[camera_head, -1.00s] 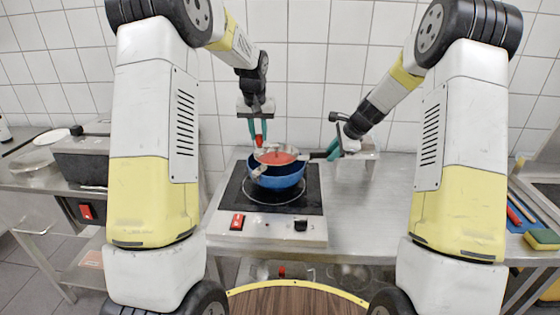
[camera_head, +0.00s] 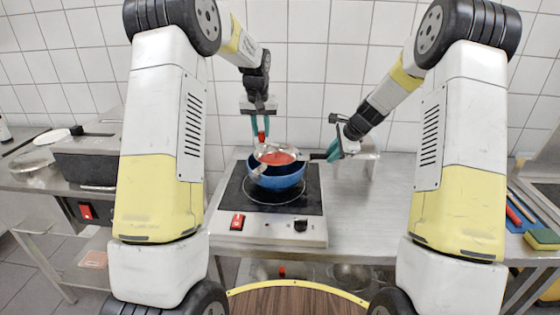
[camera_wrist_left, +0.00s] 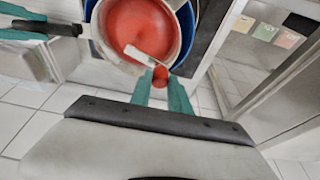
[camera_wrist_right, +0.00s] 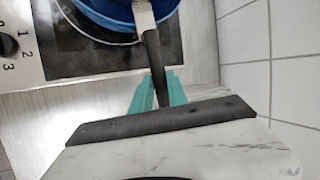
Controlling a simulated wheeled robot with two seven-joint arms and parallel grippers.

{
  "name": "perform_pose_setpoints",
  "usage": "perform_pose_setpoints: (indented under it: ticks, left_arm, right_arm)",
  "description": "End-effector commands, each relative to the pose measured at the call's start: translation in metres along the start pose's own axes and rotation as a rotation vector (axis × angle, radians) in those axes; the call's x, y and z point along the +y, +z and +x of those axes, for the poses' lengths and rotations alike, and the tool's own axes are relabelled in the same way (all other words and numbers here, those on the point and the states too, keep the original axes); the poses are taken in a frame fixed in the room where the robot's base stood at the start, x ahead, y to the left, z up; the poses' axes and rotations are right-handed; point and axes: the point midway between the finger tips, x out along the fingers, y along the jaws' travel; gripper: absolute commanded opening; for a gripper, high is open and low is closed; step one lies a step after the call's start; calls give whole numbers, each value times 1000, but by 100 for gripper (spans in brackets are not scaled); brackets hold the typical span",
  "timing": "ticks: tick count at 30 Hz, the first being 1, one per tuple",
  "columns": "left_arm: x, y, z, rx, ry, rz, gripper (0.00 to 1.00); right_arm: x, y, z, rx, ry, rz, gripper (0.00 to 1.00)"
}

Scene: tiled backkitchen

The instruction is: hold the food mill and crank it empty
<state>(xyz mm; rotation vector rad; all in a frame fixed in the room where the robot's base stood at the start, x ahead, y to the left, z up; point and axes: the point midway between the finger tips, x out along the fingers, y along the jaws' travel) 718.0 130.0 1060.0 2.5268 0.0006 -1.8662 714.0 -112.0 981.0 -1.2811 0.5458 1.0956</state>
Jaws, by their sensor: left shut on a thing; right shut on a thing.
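The metal food mill (camera_head: 262,150) sits over the blue pot (camera_head: 277,180) on the hob and holds red food (camera_head: 278,158). The red food fills much of its bowl in the left wrist view (camera_wrist_left: 138,28). My left gripper (camera_head: 261,137) is above the mill, shut on the red crank knob (camera_wrist_left: 160,75). The metal crank arm (camera_wrist_left: 144,60) runs from the knob over the food. My right gripper (camera_head: 335,152) is to the right of the mill, shut on its black handle (camera_wrist_right: 154,62). The inside of the pot is mostly hidden.
The pot stands on a black-topped hob (camera_head: 235,195) with a red switch (camera_head: 237,222) and a dial. The steel counter (camera_head: 375,215) has free room right of the hob. A tiled wall (camera_head: 330,60) is close behind. A wooden round top (camera_head: 295,302) is in front.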

Motion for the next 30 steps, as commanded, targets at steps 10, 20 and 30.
perform_pose_setpoints:
  ticks: [10,20,30]
  left_arm:
    - [1,-4,0,6,1,0,0]
    - [18,-23,5,6,3,2,0]
    - [21,-25,6,5,3,1,0]
  right_arm:
    - [1,1,0,-2,3,-3,0]
    - [1,2,0,-3,3,-4,0]
    - [1,2,1,-3,3,-4,0]
